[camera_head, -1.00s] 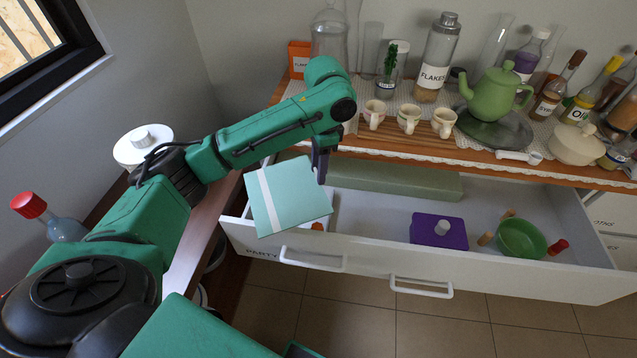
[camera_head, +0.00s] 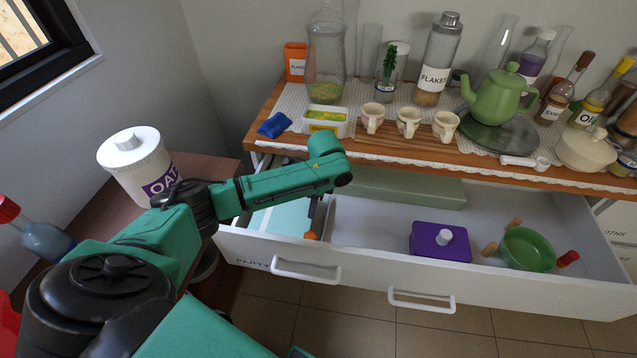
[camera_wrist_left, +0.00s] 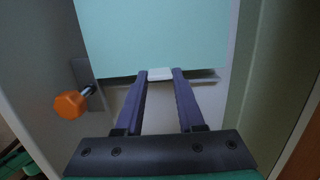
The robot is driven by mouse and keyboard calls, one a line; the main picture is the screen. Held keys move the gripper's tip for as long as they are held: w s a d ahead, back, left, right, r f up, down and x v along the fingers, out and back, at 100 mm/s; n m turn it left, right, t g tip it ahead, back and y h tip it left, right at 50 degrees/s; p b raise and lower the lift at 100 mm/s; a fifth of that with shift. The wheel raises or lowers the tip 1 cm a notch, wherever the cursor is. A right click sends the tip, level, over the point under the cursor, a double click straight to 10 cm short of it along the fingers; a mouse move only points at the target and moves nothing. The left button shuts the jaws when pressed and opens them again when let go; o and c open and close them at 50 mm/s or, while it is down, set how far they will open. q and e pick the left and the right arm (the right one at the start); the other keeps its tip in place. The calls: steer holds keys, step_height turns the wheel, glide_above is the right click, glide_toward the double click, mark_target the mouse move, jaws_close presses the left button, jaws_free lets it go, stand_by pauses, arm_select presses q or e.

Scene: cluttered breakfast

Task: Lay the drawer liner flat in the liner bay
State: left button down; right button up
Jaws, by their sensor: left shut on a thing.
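The pale teal drawer liner (camera_head: 282,222) is down inside the left bay of the open drawer (camera_head: 360,258), partly hidden by my arm and the drawer front. My left gripper (camera_head: 314,214) reaches down into that bay. In the left wrist view, its fingers (camera_wrist_left: 160,76) are closed on a small white tab at the near edge of the liner (camera_wrist_left: 155,40). The liner extends away from the fingers and looks flat there. I cannot tell whether all of it touches the bay floor. My right gripper is not in view.
An orange knob (camera_wrist_left: 70,105) is beside the liner, close to the fingers. A divider (camera_head: 330,215) bounds the bay on the right. Beyond it are a green block (camera_head: 400,188), a purple box (camera_head: 440,250) and a green bowl (camera_head: 525,248). The counter above is crowded.

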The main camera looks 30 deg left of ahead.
arm_select(q)
steer(key=shift+s+d+f, duration=0.15)
steer(key=shift+d+f, duration=0.1)
steer(key=shift+f, duration=0.45)
step_height(320, 180, down, 3)
steer(key=b, duration=0.3)
steer(key=shift+f+b, duration=0.1)
steer(key=shift+b, duration=0.25)
steer(key=shift+r, duration=0.2)
steer(key=shift+r+p, duration=0.4)
steer(key=shift+p, duration=0.7)
